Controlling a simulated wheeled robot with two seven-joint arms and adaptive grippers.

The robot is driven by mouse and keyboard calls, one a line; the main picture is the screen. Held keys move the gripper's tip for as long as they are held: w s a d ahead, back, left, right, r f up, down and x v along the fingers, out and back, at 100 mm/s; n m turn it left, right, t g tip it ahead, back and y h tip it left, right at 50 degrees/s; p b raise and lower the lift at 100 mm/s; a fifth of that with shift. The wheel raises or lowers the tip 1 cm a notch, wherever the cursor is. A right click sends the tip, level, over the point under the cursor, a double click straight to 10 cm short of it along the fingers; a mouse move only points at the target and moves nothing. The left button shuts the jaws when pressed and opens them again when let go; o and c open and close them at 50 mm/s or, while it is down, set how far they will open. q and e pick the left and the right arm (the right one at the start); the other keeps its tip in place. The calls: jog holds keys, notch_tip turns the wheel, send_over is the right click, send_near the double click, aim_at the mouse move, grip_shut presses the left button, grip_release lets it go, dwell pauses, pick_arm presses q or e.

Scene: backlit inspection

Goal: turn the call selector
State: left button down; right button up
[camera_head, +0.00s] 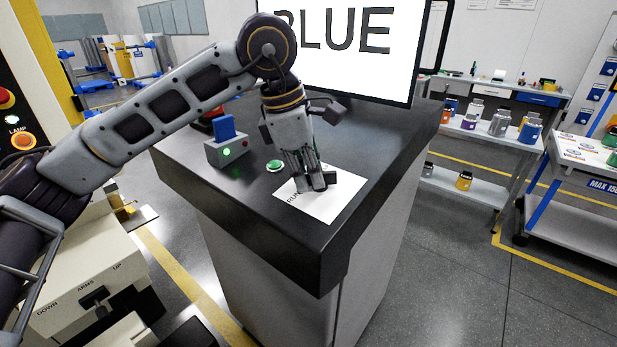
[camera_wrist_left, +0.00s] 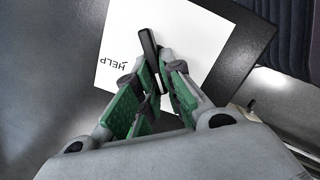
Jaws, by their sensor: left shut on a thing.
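The call selector (camera_wrist_left: 149,52) is a dark bar-shaped handle on a white card (camera_head: 346,196) on the black counter top (camera_head: 375,150). In the left wrist view the card (camera_wrist_left: 190,28) carries the word HELP, seen upside down; in the head view part of a word like RUN shows at its left edge. My left gripper (camera_head: 318,184) reaches down over the card. In the wrist view its green-padded fingers (camera_wrist_left: 157,86) are closed on the selector handle. The fingers hide part of the handle and its base. My right gripper is not in view.
A green button (camera_head: 275,166) and a grey box (camera_head: 228,152) with a blue block and small lights stand left of the card. A screen (camera_head: 350,45) reading BLUE stands behind. Shelves with containers (camera_head: 498,122) are at the right. The counter's front is bare.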

pick_arm(q)
jog(key=n, duration=0.1)
jog(key=n+b, duration=0.1)
jog(key=n, duration=0.1)
jog(key=shift+s, duration=0.25)
jog(key=shift+s+n+t+b, duration=0.1)
jog(key=shift+n+t+b, duration=0.2)
jog(key=shift+n+b, duration=0.45)
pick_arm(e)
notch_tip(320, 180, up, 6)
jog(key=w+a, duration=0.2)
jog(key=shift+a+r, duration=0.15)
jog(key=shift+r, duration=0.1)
pick_arm(q)
jog(key=c, duration=1.5)
grip_release()
jog(key=shift+c, duration=0.2)
jog(key=v, duration=1.2)
jog(key=shift+d, duration=0.2)
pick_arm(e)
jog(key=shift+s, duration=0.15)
